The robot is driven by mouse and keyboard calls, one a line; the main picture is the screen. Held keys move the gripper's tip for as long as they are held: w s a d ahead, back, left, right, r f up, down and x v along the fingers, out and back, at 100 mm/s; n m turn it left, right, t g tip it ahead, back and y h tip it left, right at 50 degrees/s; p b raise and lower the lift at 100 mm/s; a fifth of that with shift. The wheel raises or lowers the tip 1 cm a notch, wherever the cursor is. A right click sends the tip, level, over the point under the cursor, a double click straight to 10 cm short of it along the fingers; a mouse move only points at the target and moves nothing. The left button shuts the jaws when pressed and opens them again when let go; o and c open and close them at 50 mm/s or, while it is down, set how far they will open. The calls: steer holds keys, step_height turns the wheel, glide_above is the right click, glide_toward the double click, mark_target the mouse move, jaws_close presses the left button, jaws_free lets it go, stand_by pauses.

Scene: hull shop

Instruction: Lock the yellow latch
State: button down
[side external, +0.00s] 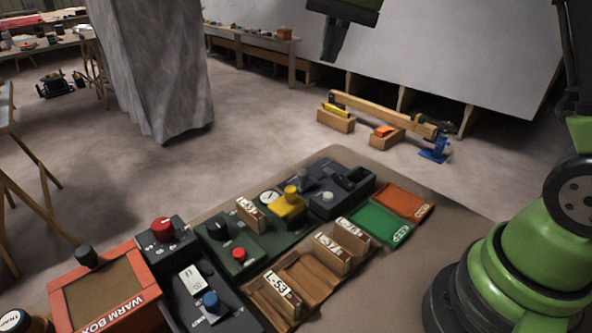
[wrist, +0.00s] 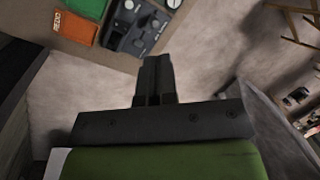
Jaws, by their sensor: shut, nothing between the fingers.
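The yellow latch (side external: 289,205) is a small yellow block with a rounded knob on top. It sits on the dark green panel (side external: 262,238) near the middle of the bench in the side view, right beside a round white gauge (side external: 270,197). I cannot tell whether it is locked. The wrist view does not show it. My gripper (side external: 333,45) is high up and beyond the bench in the side view, well apart from the latch. In the wrist view its fingers (wrist: 157,62) are together, with nothing between them, over bare floor past the bench edge.
Around the latch stand a dark grey control box (side external: 328,198), a black knob (side external: 216,229), a red button (side external: 239,254) and upright label blocks (side external: 250,213). Green (side external: 374,225) and orange (side external: 404,201) trays lie at the right. An orange-red warm box (side external: 105,292) stands at the left.

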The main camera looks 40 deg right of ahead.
steer(key=w+d+f+m+g, duration=0.1)
steer(key=w+f+m, duration=0.1)
steer(key=f, duration=0.4)
steer(key=w+d+f+m+g+y, duration=0.1)
steer(key=w+d+f+g, duration=0.1)
steer(key=w+f, duration=0.3)
step_height(320, 180, down, 2)
steer(key=shift+d+f+m, duration=0.1)
steer(key=shift+d+m, duration=0.05)
steer(key=shift+m, duration=0.25)
glide_toward(287, 201)
steer(key=d+f, duration=0.1)
steer(key=w+d+f, duration=0.1)
steer(key=f, duration=0.1)
steer(key=d+f, duration=0.1)
steer(key=f, duration=0.1)
steer(key=shift+w+d, duration=0.15)
steer(key=shift+d, duration=0.2)
steer(key=a, duration=0.1)
steer(key=s+a, duration=0.1)
steer(key=shift+s+a, duration=0.1)
steer(key=shift+a, duration=0.2)
steer(key=shift+s+a, duration=0.2)
steer(key=shift+a, duration=0.1)
